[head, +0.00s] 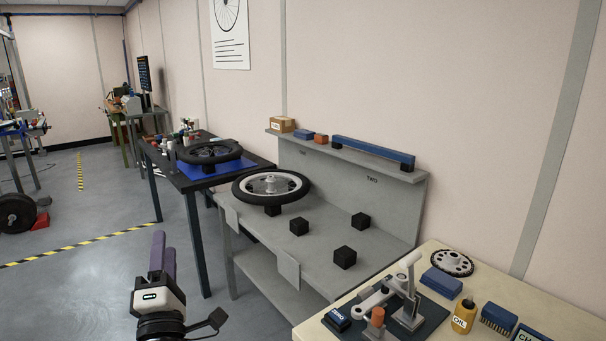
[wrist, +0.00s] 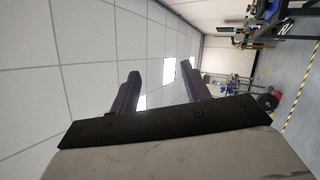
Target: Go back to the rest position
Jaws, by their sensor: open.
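My gripper (head: 163,255) is in the lower left of the head view, pointing up, clear of the benches. It is empty. In the wrist view its two dark fingers (wrist: 160,92) stand apart with a clear gap between them, against the ceiling and the far room. Nothing touches the fingers.
A grey bench (head: 322,246) holds a wheel (head: 270,186) and several black blocks. A cream table (head: 550,310) with tools is at the lower right. A dark table (head: 190,182) with another wheel stands behind. Open floor (head: 85,285) lies around my gripper, with yellow-black tape.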

